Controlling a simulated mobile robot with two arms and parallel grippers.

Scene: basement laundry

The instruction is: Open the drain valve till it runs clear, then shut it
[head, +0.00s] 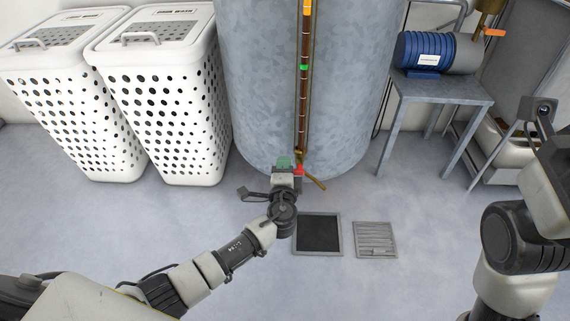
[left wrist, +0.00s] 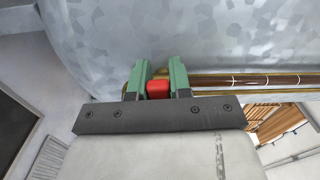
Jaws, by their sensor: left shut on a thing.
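The red valve handle (head: 298,171) sits low on the front of the grey metal tank (head: 255,80). My left gripper (left wrist: 158,88), with green fingers, is shut on the red handle (left wrist: 158,90), which shows between the fingers in the left wrist view. In the head view the gripper partly hides the handle. A short brass spout (head: 316,183) slants down to the right beside it; I see no stream from it. A sight tube (head: 303,110) with brown contents and a green marker (head: 303,67) runs up the tank. My right arm is at the right edge; its fingers are out of view.
A dark square floor drain (head: 319,234) lies below the spout, with a slatted grate (head: 375,240) to its right. Two white perforated hampers (head: 165,110) stand left of the tank. A blue motor (head: 420,50) sits on a metal stand (head: 440,89) at the right.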

